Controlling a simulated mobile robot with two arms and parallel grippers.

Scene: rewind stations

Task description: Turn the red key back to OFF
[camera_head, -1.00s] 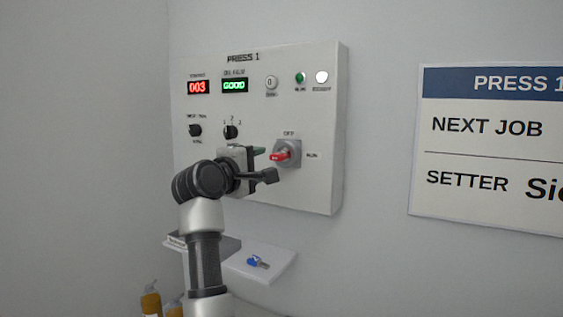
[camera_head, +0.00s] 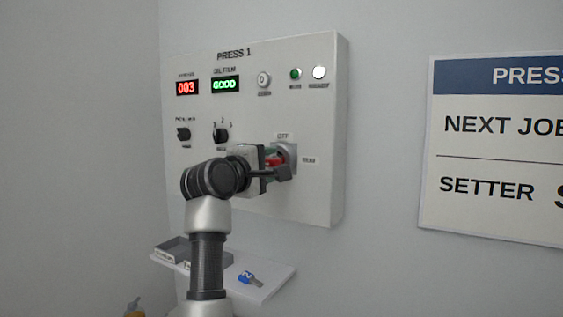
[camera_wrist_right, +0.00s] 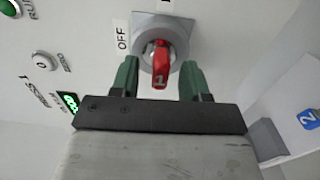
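The red key (camera_head: 273,161), marked 1, sits in a round switch on a grey square plate (camera_head: 291,153), low on the right of the PRESS 1 panel. In the right wrist view the red key (camera_wrist_right: 160,63) stands out from the switch, between the green fingertips of my right gripper (camera_wrist_right: 159,78). The fingers are open, with a visible gap on each side of the key. The OFF label (camera_wrist_right: 122,38) is left of the switch in that view. In the head view my right gripper (camera_head: 277,164) partly covers the key and switch. My left gripper is not in view.
The panel (camera_head: 322,120) also carries two black knobs (camera_head: 221,135), lit displays, a white button and lamps. A PRESS 1 sign (camera_head: 495,209) hangs on the right.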

